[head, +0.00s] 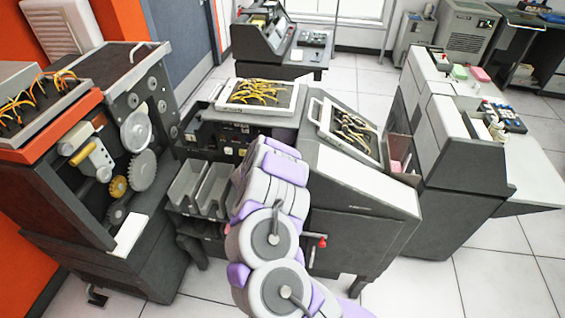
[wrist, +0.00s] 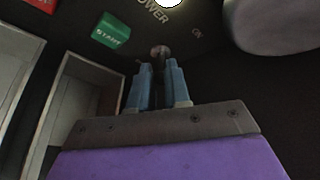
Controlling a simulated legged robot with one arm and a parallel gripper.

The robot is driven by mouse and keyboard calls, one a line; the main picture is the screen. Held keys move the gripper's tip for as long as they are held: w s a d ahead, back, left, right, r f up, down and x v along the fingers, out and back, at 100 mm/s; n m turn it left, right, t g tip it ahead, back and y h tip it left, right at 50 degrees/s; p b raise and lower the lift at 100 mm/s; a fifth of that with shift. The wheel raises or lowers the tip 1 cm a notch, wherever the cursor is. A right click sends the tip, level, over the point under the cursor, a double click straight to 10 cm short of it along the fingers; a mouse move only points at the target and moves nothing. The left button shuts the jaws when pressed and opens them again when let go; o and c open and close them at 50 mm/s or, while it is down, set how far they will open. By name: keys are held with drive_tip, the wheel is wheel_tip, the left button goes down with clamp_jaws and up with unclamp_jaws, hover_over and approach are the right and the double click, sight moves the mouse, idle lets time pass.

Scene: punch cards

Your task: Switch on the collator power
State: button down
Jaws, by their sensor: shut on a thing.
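The collator (head: 340,235) is a dark machine in the middle of the head view, with my arm in front of it. A round lamp (wrist: 170,2) glows bright at the top edge. In the head view the fingertips are hidden behind my arm.
A green START button (wrist: 110,30) and a red button (wrist: 42,4) are left of the switch. A rounded pale shape (wrist: 275,22) is close at the upper right. A geared machine (head: 60,200) stands left and another cabinet (head: 465,150) right, with open floor in front.

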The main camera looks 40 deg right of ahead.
drive_tip(key=shift+w+d+r+g+y+p, duration=0.1)
drive_tip(key=shift+d+r+g+y+p, duration=0.1)
drive_tip(key=shift+r+g+y+p, duration=0.75)
drive_tip(key=shift+w+d+f+n+y+p, duration=0.15)
drive_tip(key=shift+n+y+p, duration=0.25)
drive_tip(key=shift+p, duration=1)
drive_tip(key=c, duration=1.1)
unclamp_jaws()
drive_tip(key=shift+f, duration=0.15)
drive_tip(key=p+v, duration=0.1)
drive_tip(key=v, duration=1.6)
drive_tip(key=shift+a, duration=0.2)
